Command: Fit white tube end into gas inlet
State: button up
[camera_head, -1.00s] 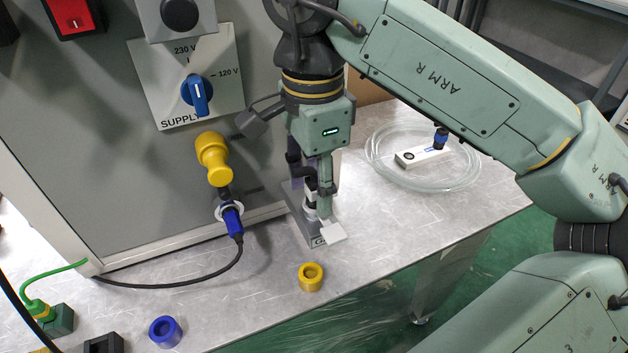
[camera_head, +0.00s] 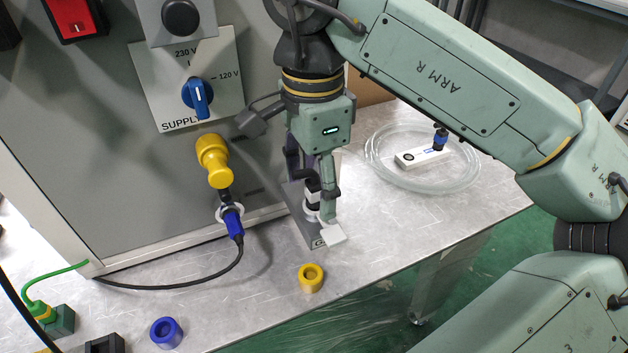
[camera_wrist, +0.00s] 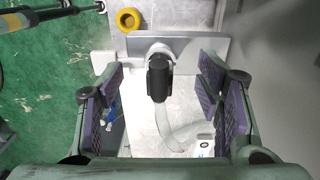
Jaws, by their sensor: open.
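My gripper (camera_head: 316,196) is open, pointing down over a grey holder (camera_head: 297,210) beside the cabinet. In the wrist view its purple-padded fingers (camera_wrist: 160,88) stand apart on both sides of a black tube fitting (camera_wrist: 158,78). The fitting has a white collar (camera_wrist: 156,51) at the holder's grey plate (camera_wrist: 192,46). A clear tube (camera_wrist: 168,128) runs from the fitting toward the bottom of the wrist view. Neither finger visibly touches the fitting. In the head view the fitting is mostly hidden by my fingers. I cannot make out the gas inlet.
A coiled clear tube (camera_head: 472,180) lies at the right with a blue-collared end (camera_head: 440,138) on a white block (camera_head: 424,157). A yellow ring (camera_head: 311,278) and blue ring (camera_head: 166,332) lie in front. The grey cabinet (camera_head: 90,130) carries a yellow plug (camera_head: 214,160) and blue connector (camera_head: 233,223).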

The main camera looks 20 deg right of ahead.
jog(key=shift+r+p, duration=1.85)
jog(key=shift+r, duration=0.95)
